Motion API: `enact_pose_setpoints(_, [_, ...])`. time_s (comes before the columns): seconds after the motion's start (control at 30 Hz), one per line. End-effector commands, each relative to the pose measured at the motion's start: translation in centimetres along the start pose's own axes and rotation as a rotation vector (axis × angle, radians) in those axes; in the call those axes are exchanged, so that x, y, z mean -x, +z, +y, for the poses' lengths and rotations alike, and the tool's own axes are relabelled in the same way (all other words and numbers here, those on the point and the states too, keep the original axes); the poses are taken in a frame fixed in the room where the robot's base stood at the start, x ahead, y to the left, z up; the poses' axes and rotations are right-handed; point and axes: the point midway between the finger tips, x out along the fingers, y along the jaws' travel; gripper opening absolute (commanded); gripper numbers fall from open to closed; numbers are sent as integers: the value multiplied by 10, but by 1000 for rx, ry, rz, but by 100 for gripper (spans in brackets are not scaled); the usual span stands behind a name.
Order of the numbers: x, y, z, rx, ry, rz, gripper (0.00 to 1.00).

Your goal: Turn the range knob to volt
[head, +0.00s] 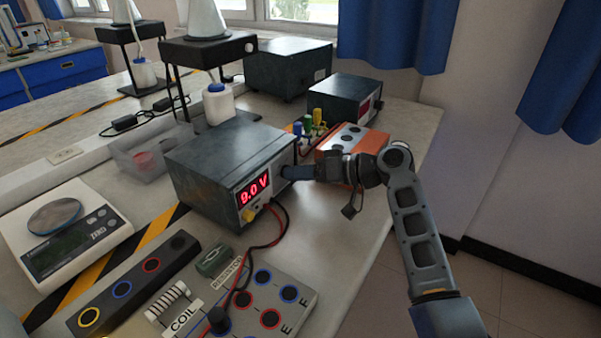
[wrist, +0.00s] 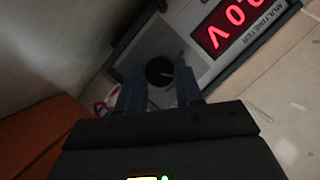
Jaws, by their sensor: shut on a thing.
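The multimeter (head: 222,150) is a dark grey box on the bench, its red display (head: 254,188) lit with digits and a V. In the wrist view the display (wrist: 226,24) sits beside the word MULTIMETER, with the first digit cut off. The round black range knob (wrist: 159,71), with a pale pointer line, is on the same front panel. My gripper (head: 287,172) reaches the panel from the right, and its blue fingers are shut on the knob. In the head view the fingers mostly hide the knob.
Red and black leads (head: 278,222) hang from the panel to the circuit board (head: 270,295) in front. An orange box (head: 360,142) stands close behind my wrist. A scale (head: 65,235) and a clear bin (head: 150,152) lie left. Bare bench lies right of the board.

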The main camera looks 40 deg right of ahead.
Motion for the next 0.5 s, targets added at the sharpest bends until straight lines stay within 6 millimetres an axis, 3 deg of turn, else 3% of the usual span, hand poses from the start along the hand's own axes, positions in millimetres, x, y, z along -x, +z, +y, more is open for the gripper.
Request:
enact_pose_setpoints(0.47, [0,-1,0,-15,-6,2,5])
enact_pose_setpoints(0.5, [0,-1,0,-15,-6,2,36])
